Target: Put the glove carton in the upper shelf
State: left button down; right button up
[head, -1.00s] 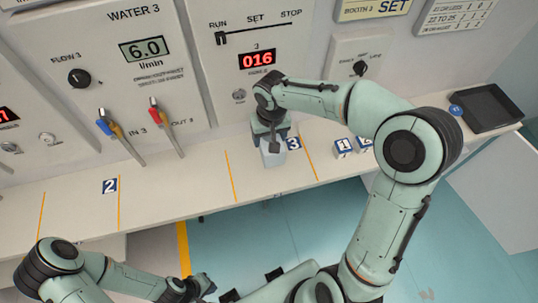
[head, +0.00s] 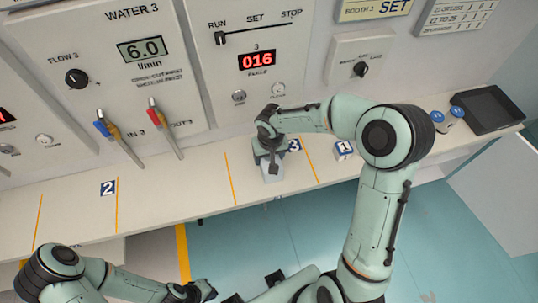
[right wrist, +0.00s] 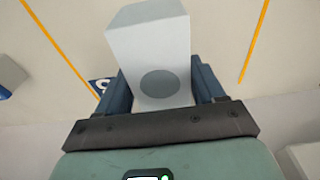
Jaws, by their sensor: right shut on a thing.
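My right gripper (head: 270,160) is shut on a pale grey-white carton (head: 272,173) over the counter, beside the number 3 tag. In the right wrist view the carton (right wrist: 150,45) sits between the two blue fingers (right wrist: 163,88), and a round grey patch shows on its near face. I cannot tell whether its underside touches the counter. My left gripper (head: 203,290) is low at the bottom of the head view, away from the counter; its fingers are too small to read. No upper shelf is recognisable in these views.
The white counter (head: 170,190) has yellow lines and number tags. The counter around tag 2 is clear.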

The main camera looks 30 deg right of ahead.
jog(key=shift+f, duration=0.2)
jog(key=o, duration=1.2)
jog(key=shift+r, duration=0.1)
